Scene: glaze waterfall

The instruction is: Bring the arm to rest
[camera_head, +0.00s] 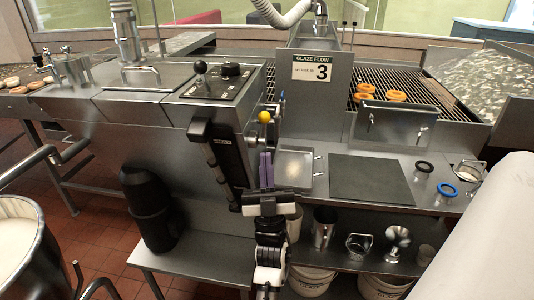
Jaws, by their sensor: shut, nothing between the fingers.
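My gripper (266,168) is in the middle of the head view, at the end of my arm, which rises from the bottom edge. Its two purple fingers point up and lie close together, shut with nothing between them. The fingertips are below the yellow ball knob (264,116) of a lever on the glaze machine (150,125). In the picture they are beside the left edge of a square metal pan (294,171). I cannot tell whether the fingers touch anything.
A dark mat (371,182) lies on the steel counter, with a black ring (424,166) and a blue ring (447,189) to its right. Doughnuts (395,96) sit on the wire rack behind. A lower shelf (200,263) holds metal vessels. A large pot (22,245) stands at left.

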